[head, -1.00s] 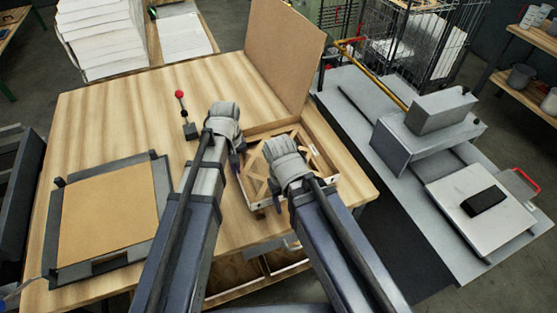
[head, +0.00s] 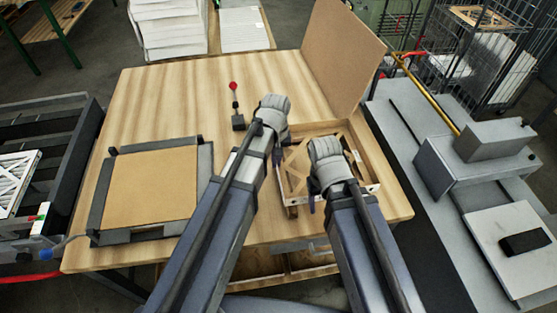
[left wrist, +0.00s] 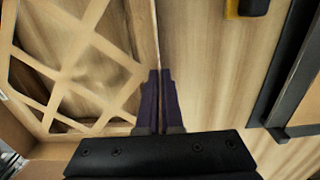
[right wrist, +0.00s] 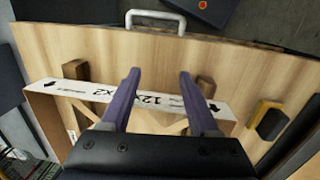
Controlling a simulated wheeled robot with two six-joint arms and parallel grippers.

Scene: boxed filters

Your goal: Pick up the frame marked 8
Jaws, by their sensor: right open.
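The box (head: 372,187) stands open at the table's right front, a tan lattice frame (head: 297,163) inside it. The lattice also shows in the left wrist view (left wrist: 65,60). I can read no 8 on it. My left gripper (left wrist: 160,75) is at the box's left wall, its fingers close together and apparently pinching that wall; in the head view the glove (head: 275,125) hides part of it.
A tan board in a dark tray (head: 150,187) lies on the table's left. A red-knobbed stand (head: 236,108) is behind. A tall brown panel (head: 340,55) rises behind the box. A rack (head: 45,150) with a white lattice frame (head: 18,182) stands at far left. A scale (head: 510,240) is right.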

